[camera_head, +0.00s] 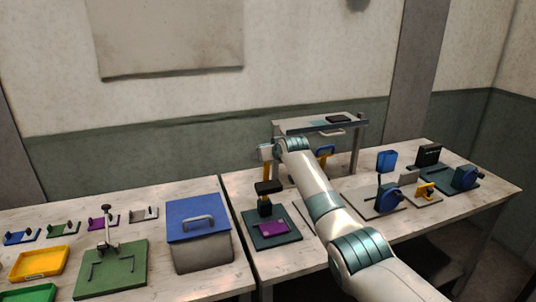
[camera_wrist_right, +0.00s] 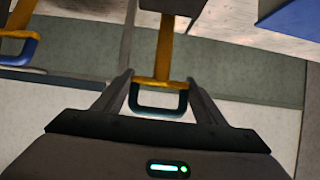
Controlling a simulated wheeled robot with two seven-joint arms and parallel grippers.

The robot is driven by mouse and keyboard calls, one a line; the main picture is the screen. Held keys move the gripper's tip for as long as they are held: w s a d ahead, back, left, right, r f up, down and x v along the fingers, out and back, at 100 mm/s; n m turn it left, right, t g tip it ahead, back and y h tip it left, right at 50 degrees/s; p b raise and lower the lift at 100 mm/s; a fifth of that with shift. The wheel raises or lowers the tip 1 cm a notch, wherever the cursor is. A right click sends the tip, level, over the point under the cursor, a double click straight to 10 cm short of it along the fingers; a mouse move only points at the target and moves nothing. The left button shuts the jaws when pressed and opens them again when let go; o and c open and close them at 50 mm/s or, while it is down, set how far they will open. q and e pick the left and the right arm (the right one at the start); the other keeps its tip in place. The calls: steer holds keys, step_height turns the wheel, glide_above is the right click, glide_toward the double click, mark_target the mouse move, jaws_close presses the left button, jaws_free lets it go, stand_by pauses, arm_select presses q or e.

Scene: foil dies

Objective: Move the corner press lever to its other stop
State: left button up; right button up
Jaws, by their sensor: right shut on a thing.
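A purple plate (camera_head: 273,228) lies on that base. Its yellow lever (camera_head: 266,168) points up from the head. In the right wrist view, the lever's dark teal U-shaped handle (camera_wrist_right: 160,112) sits between the fingers of my right gripper (camera_wrist_right: 158,84), which is shut on it. In the head view my right wrist hides the handle. My left gripper is not in view.
A second lever with a blue handle (camera_head: 325,151) stands close by; it also shows in the right wrist view (camera_wrist_right: 18,48). A raised shelf (camera_head: 300,125) is behind. A blue-lidded box (camera_head: 199,245) stands to the left. Blue-wheeled devices (camera_head: 390,197) are at right.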

steer(key=shift+d+f, duration=0.15)
steer(key=o, duration=1.1)
steer(key=shift+o, duration=0.5)
steer(key=shift+w+f, duration=0.2)
steer(key=shift+w, duration=0.1)
steer(key=shift+s+r, duration=0.3)
steer(key=shift+s, duration=0.05)
steer(key=b+v, duration=0.5)
steer(key=v, duration=1.1)
steer(key=shift+s, duration=0.2)
steer(key=shift+d, duration=0.1)
